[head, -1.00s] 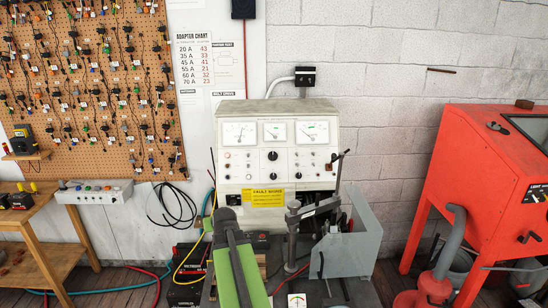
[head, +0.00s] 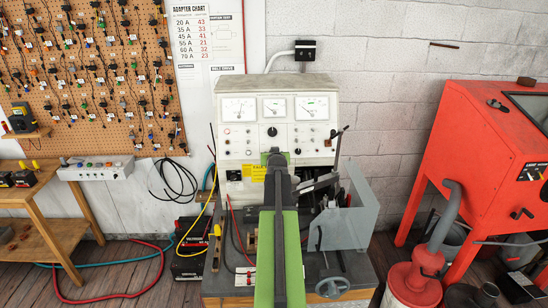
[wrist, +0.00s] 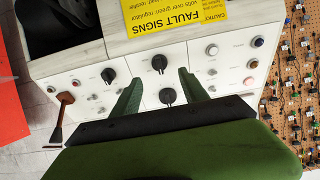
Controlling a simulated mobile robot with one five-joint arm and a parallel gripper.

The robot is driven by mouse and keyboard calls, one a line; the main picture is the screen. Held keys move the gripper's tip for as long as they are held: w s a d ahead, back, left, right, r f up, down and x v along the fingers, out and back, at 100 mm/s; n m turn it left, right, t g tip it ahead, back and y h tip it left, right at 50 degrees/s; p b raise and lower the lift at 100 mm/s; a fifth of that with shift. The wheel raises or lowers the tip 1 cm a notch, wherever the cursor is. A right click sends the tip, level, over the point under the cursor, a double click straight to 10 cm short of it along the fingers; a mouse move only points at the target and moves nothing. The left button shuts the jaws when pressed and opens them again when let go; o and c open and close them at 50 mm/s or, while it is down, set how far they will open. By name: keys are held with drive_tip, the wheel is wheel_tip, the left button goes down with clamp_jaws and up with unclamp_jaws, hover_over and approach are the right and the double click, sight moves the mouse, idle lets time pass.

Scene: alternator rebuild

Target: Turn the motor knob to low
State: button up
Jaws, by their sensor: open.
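The grey test bench panel (head: 240,150) stands against the wall, with several gauges and small controls. A black knob (head: 272,131) shows at its middle, above my gripper (head: 276,156). My green arm reaches up to the panel and hides the part below that knob. In the wrist view, my gripper (wrist: 160,96) is open in front of the panel. The labels are too small to read, so I cannot tell which is the motor knob.
A yellow warning sign (wrist: 178,15) is on the panel. A red cabinet (head: 470,150) stands right; a wooden table (head: 30,210) stands left.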

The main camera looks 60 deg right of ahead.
drive_tip(key=b+x, duration=0.2)
drive_tip(key=x, duration=0.5)
drive_tip(key=shift+w+d+f, duration=0.1)
drive_tip(key=shift+w, duration=0.05)
